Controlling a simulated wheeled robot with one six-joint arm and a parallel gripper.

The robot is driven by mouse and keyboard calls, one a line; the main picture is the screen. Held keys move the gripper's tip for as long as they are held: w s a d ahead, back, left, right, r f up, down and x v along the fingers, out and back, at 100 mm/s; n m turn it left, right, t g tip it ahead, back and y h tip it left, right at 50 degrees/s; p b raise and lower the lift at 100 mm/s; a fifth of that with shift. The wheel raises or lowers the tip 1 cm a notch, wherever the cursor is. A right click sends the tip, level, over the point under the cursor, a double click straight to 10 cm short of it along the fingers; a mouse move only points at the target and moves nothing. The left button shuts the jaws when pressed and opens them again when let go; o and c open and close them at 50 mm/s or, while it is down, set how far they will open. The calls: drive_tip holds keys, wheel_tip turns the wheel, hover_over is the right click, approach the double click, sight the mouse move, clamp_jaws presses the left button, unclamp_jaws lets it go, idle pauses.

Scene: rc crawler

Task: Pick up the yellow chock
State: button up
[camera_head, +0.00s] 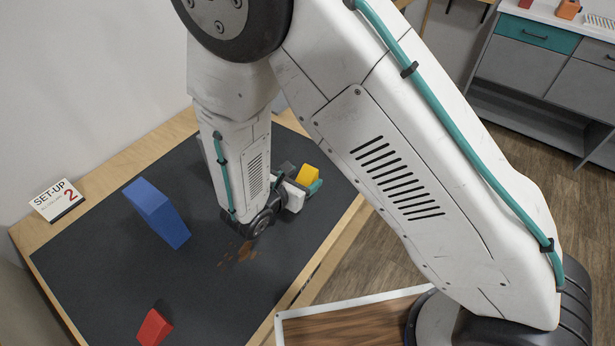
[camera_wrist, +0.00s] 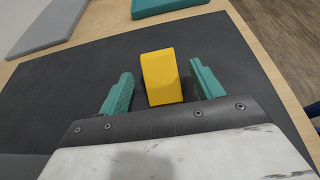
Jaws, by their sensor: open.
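The yellow chock (camera_wrist: 161,77) lies on the dark mat between the two teal fingers of my gripper (camera_wrist: 160,88) in the wrist view. My gripper is open and low over the mat. I cannot tell whether the chock reaches fully into the fingers.
A blue block (camera_head: 158,212) and a red chock (camera_head: 154,328) stand on the dark mat (camera_head: 95,270). A "SET-UP 2" sign (camera_head: 58,200) is at the left edge. In the wrist view, a grey slab (camera_wrist: 48,27) and a teal slab (camera_wrist: 165,4) lie beyond the chock.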

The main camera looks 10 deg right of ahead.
drive_tip(key=shift+x, duration=0.95)
drive_tip(key=shift+c, duration=0.3)
drive_tip(key=c, duration=1.1)
drive_tip(key=shift+o, duration=0.2)
